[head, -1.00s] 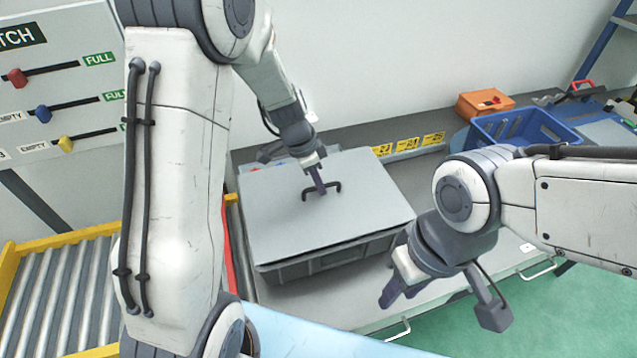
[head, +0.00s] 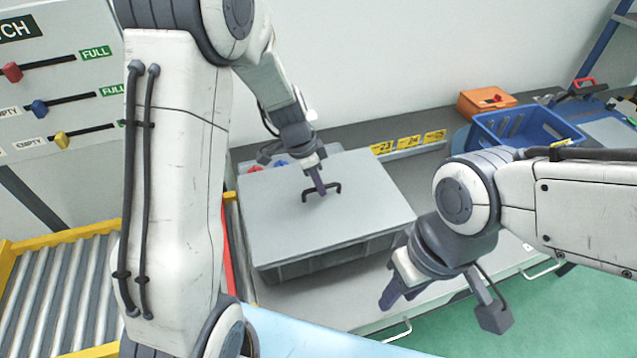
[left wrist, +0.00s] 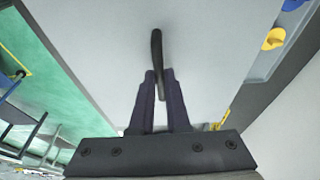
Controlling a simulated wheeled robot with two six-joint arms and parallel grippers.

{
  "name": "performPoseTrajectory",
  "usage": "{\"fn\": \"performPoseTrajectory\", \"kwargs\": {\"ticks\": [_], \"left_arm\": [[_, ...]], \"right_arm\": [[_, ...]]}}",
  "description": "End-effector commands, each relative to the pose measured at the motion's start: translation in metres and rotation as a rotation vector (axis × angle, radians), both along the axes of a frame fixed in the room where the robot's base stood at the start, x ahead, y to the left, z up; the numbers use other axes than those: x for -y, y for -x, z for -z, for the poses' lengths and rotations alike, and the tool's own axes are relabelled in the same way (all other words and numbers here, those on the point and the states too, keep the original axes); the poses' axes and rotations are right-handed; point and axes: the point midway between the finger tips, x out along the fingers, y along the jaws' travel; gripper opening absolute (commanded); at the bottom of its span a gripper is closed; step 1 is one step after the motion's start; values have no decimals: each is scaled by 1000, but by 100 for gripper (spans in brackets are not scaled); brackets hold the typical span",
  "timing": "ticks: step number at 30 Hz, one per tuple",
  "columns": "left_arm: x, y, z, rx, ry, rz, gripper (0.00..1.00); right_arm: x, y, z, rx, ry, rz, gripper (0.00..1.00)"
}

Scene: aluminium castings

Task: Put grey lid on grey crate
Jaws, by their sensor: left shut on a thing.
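The grey lid (head: 320,218) is a flat plate with a dark handle (head: 336,188) in its middle. It lies over the grey crate (head: 320,260), its front edge close along the crate's front rim; I cannot tell whether it is fully seated. My left gripper (head: 320,189) is shut on the handle from above. In the left wrist view the fingers (left wrist: 160,78) close on the handle (left wrist: 156,46) against the lid's pale surface (left wrist: 95,50). My right gripper (head: 390,294) hangs right of the crate, apart from it; its finger opening is unclear.
A blue basket (head: 525,135) and an orange box (head: 485,103) stand at the back right of the grey bench. Yellow number labels (head: 409,142) line the back. A roller conveyor (head: 60,290) is on the left, below a slider panel (head: 60,80). Small red and blue items show behind the lid.

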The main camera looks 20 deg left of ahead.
Motion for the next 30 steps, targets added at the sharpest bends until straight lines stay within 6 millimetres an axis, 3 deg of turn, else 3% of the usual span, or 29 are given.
{"fn": "performPoseTrajectory", "kwargs": {"ticks": [8,9,11,12,23,30], "left_arm": [[0,0,7,1,0,0,0],[0,0,6,1,0,0,22],[0,0,6,1,0,0,44],[0,0,6,1,-1,0,49],[-1,0,2,2,1,0,49],[-11,4,-36,7,0,-1,49]], "right_arm": [[0,0,8,0,0,0,39],[0,0,7,0,0,0,39],[0,0,7,0,0,0,39],[0,0,7,0,0,0,39],[0,0,8,0,0,-2,39],[0,0,14,0,0,-2,39]]}}
